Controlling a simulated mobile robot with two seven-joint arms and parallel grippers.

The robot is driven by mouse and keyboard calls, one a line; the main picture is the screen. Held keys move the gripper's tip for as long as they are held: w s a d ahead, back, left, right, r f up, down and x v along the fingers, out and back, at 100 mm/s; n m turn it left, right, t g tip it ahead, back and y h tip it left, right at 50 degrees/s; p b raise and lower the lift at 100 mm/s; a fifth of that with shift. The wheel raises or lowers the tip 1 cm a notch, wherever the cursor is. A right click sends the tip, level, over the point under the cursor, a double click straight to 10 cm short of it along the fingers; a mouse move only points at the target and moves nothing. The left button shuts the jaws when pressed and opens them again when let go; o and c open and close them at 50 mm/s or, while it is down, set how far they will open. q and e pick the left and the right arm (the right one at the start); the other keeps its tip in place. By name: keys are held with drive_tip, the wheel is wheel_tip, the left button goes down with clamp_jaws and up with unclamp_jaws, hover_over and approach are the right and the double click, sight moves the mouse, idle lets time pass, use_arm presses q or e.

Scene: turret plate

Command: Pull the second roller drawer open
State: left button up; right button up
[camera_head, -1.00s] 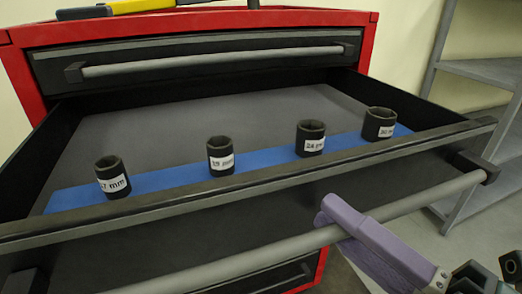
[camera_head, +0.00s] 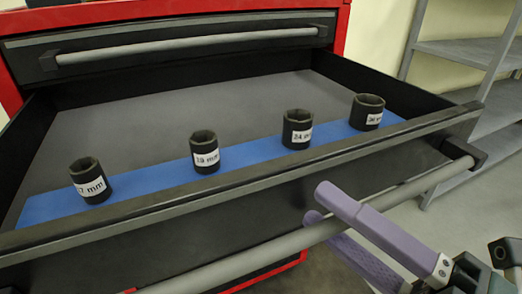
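The second roller drawer (camera_head: 130,232) of the red cabinet (camera_head: 345,15) is pulled out, and its grey inside shows. Its long grey bar handle (camera_head: 240,262) runs along the front. My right gripper (camera_head: 320,205), with purple fingers, is at the handle right of its middle. Its fingers are apart, one above the bar and one below, with the bar passing between them. Whether either finger touches the bar I cannot tell. My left gripper is not in view.
In the drawer, black sockets labelled 19 mm (camera_head: 205,155), 24 mm (camera_head: 297,130) and others stand on a blue strip (camera_head: 245,156). The drawer above (camera_head: 180,45) is shut. A grey shelf (camera_head: 460,52) stands at the right.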

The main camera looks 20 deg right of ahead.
drive_tip(key=shift+o, duration=0.2)
drive_tip(key=b+v, duration=0.1)
drive_tip(key=v, duration=0.9)
drive_tip(key=shift+b, duration=0.4)
